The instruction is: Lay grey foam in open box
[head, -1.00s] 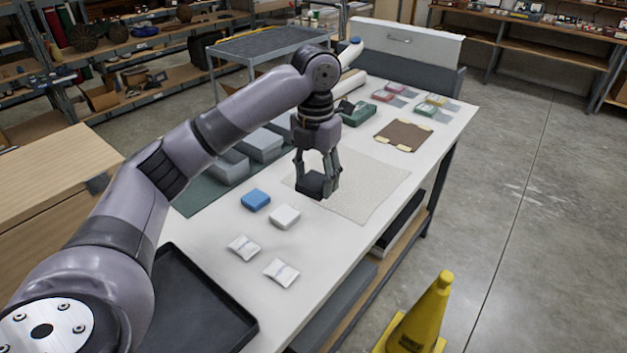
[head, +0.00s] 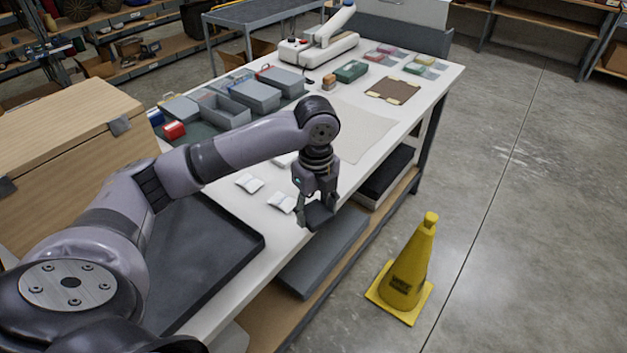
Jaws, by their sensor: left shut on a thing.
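My left gripper (head: 316,218) is shut on a small dark grey block, which looks like the grey foam (head: 321,214). It holds the block over the near right edge of the white table, right of two small white packets. An open grey box (head: 222,112) stands on the dark green mat at the table's left side, behind my left arm. Its hollow inside shows, but I cannot make out its contents. Closed grey boxes (head: 284,80) stand beside it. My right gripper is not in view.
A black tray (head: 205,262) lies at the table's near end. White packets (head: 249,183) lie beyond it. A beige sheet (head: 362,135) and brown board (head: 393,90) lie farther back. A white device (head: 325,48) stands at the far left. A yellow cone (head: 408,268) stands on the floor.

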